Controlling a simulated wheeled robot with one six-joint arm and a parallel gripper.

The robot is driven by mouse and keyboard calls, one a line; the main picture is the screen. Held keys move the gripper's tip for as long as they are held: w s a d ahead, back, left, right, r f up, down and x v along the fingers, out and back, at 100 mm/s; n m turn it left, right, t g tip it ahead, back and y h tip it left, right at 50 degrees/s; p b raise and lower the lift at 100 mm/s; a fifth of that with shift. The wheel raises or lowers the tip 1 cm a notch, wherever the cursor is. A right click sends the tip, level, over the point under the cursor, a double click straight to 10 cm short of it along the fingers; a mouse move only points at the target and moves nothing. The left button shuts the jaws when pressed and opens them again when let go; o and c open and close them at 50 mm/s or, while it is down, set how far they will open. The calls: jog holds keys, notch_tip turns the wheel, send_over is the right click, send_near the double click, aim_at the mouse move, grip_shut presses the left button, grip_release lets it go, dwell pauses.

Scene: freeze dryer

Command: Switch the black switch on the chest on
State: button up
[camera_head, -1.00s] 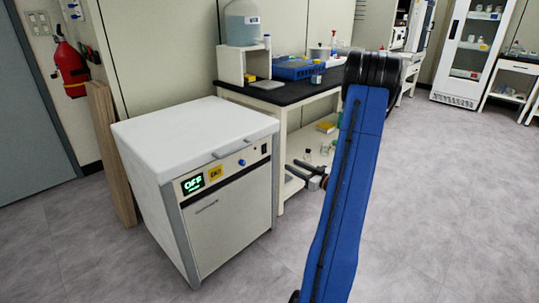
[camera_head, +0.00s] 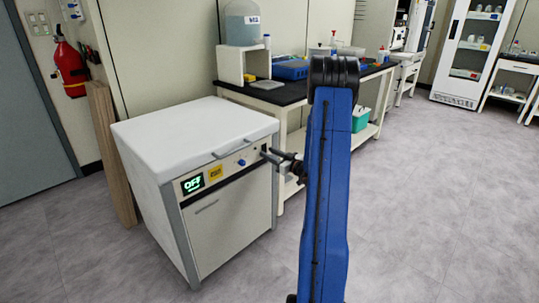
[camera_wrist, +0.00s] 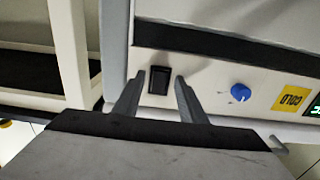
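The white chest (camera_head: 192,139) stands at left with its lid closed. Its green display (camera_head: 192,184) reads OFF in the head view. The black switch (camera_wrist: 159,80) is on the chest's front panel, beside the blue knob (camera_wrist: 240,88). My gripper (camera_head: 265,153) is at the right end of that panel. In the wrist view my gripper (camera_wrist: 157,82) is open and empty, with one finger on each side of the switch. I cannot tell whether the fingertips touch the panel. In the head view the gripper largely covers the switch.
A yellow label (camera_head: 215,172) sits between display and knob. The lid handle (camera_head: 231,148) sticks out above the panel. A black-topped bench (camera_head: 290,93) with lab items stands close behind the chest. The floor in front and to the right is clear.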

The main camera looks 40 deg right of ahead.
jog(key=shift+w, duration=0.25)
grip_shut()
jog(key=t, duration=0.1)
jog(key=f+t, duration=0.1)
jog(key=shift+w+t, duration=0.15)
jog(key=shift+t, duration=0.15)
jog(key=shift+r, duration=0.1)
dwell(0.3)
